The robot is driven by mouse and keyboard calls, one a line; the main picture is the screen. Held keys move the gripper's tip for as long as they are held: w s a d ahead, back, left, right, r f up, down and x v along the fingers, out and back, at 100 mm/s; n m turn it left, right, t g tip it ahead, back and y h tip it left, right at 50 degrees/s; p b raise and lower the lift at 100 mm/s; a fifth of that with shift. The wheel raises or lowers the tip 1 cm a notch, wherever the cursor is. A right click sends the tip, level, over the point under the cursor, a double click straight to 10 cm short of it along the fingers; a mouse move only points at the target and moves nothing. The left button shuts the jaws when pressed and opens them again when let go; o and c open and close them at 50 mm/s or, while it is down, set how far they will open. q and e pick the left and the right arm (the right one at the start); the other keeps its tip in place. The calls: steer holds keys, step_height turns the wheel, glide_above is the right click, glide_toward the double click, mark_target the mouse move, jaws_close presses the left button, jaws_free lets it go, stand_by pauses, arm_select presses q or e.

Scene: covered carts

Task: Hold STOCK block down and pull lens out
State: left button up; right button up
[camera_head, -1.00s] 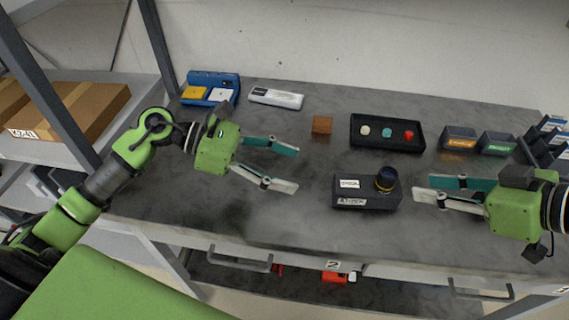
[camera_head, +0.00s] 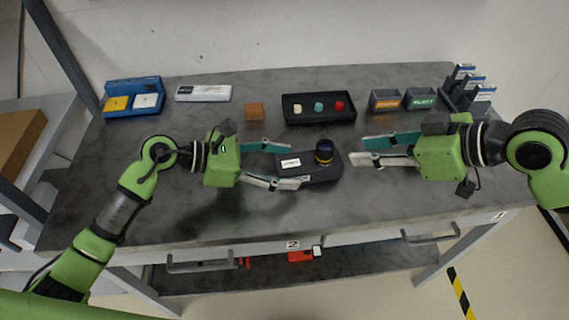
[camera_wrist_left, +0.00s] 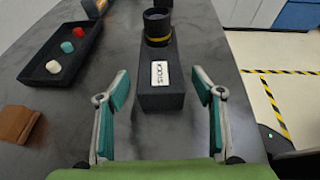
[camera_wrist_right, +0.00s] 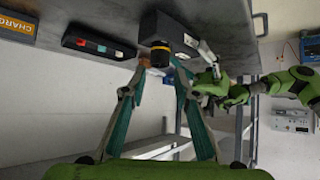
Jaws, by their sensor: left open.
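The dark STOCK block (camera_head: 326,174) lies on the grey table, its white label facing up in the left wrist view (camera_wrist_left: 160,98). The lens (camera_head: 323,152), a black cylinder with a yellow ring, stands upright at the block's right end. My left gripper (camera_head: 297,165) is open, its fingers on either side of the block's label end; in the left wrist view gaps show on both sides. My right gripper (camera_head: 367,152) is open and empty, just right of the lens. In the right wrist view the lens (camera_wrist_right: 160,55) is just beyond the fingertips.
Behind the block is a black tray (camera_head: 319,119) with three coloured pieces, and a brown cube (camera_head: 254,112). Small labelled bins (camera_head: 420,99) stand at the back right, a blue holder (camera_head: 134,98) at the back left. The table's front strip is clear.

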arm_select(q)
steer(key=shift+d+f, duration=0.1)
steer(key=shift+d, duration=0.15)
steer(key=c, duration=1.2)
